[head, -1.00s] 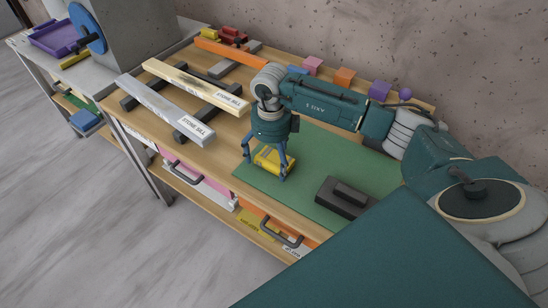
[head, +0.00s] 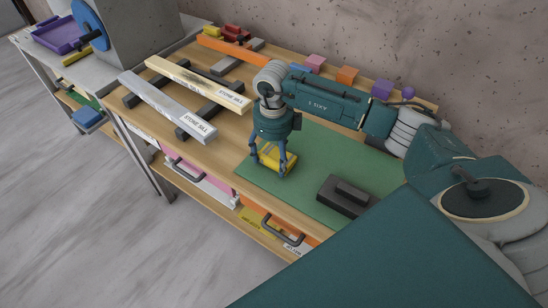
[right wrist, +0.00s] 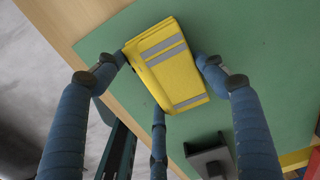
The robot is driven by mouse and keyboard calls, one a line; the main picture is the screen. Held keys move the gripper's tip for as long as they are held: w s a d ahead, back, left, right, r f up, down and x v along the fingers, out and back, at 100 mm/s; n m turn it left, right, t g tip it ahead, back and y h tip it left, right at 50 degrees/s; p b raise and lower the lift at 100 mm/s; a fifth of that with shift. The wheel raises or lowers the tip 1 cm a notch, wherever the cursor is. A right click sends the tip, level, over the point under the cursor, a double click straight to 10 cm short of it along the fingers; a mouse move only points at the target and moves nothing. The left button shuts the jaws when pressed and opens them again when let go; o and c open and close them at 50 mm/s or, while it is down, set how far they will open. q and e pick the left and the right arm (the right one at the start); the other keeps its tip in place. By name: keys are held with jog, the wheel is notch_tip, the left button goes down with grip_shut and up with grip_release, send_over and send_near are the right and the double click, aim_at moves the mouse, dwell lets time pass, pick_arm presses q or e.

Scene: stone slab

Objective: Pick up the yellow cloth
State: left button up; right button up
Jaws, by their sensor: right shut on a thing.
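The yellow cloth (head: 277,160) is a folded yellow piece with grey stripes at the left part of the green mat (head: 330,155). My right gripper (head: 270,168) reaches down over it from above, with its blue fingers closed in around it. In the right wrist view the cloth (right wrist: 167,66) sits between the fingertips, which touch its edges. The mat (right wrist: 235,50) shows close behind it; I cannot tell whether the cloth is clear of the mat. My left gripper is not in view.
A dark block with a smaller raised part (head: 346,196) lies on the mat to the right. Long stone sills (head: 170,107) rest on dark bars at the left. Coloured blocks (head: 347,75) line the wall side. Drawers with handles (head: 284,232) are below the front edge.

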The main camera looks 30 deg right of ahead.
aim_at(274, 158)
notch_tip(274, 158, up, 20)
jog(key=b, duration=0.2)
jog(key=shift+f, duration=0.2)
